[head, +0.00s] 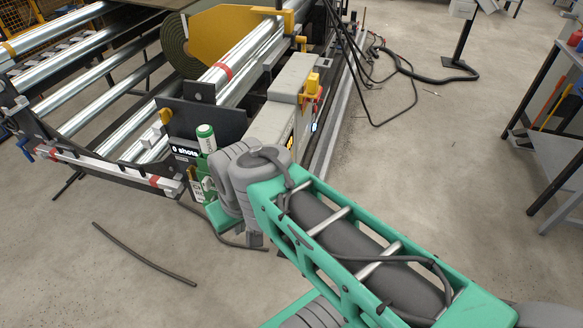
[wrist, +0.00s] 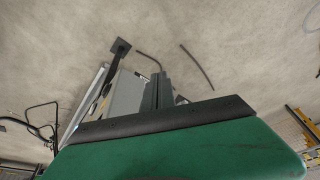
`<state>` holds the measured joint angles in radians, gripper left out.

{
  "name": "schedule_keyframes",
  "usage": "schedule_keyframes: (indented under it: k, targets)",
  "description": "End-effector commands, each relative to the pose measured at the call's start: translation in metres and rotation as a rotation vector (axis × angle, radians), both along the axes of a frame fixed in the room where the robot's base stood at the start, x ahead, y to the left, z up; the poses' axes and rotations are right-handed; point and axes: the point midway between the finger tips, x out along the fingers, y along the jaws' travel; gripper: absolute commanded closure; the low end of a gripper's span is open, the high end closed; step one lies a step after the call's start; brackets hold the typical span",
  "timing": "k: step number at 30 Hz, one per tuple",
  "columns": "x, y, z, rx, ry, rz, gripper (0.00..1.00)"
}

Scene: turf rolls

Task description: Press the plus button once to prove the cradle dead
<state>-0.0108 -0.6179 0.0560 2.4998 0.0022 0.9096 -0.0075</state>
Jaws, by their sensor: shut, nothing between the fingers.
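The cradle (head: 120,85) has long shiny rollers in a dark frame at the upper left of the head view. A long grey box (head: 292,80) stands at its near right end, with yellow and red fittings on its right side. A small pale blue spot (head: 314,127) shows low on that side. I cannot make out a plus button in either view. My gripper shows as dark, narrow fingers (wrist: 158,92) beyond my green hand in the wrist view. They are shut and empty. In the head view my grey wrist hides them. Contact with the box cannot be told.
A black sign reading "0 shots" (head: 185,150) and a green-and-white cylinder (head: 206,138) sit just left of my wrist. A rolled turf piece (head: 180,45) lies on the cradle. Black cables (head: 385,85) trail behind the box. A hose (head: 140,255) lies on open floor.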

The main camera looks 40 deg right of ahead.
Motion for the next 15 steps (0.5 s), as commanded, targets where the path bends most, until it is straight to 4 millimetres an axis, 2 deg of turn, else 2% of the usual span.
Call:
schedule_keyframes:
  k: [2, 5, 8, 11, 15]
  targets:
    - [0.001, -0.004, -0.003, 0.005, 0.003, -0.019, 1.0]
    - [0.007, -0.024, -0.018, 0.032, 0.018, -0.123, 1.0]
    - [0.015, -0.065, -0.047, 0.1, 0.039, -0.334, 1.0]
    - [0.02, -0.117, -0.084, 0.222, 0.04, -0.621, 1.0]
    - [0.043, -0.17, -0.123, 0.493, -0.04, -1.015, 1.0]
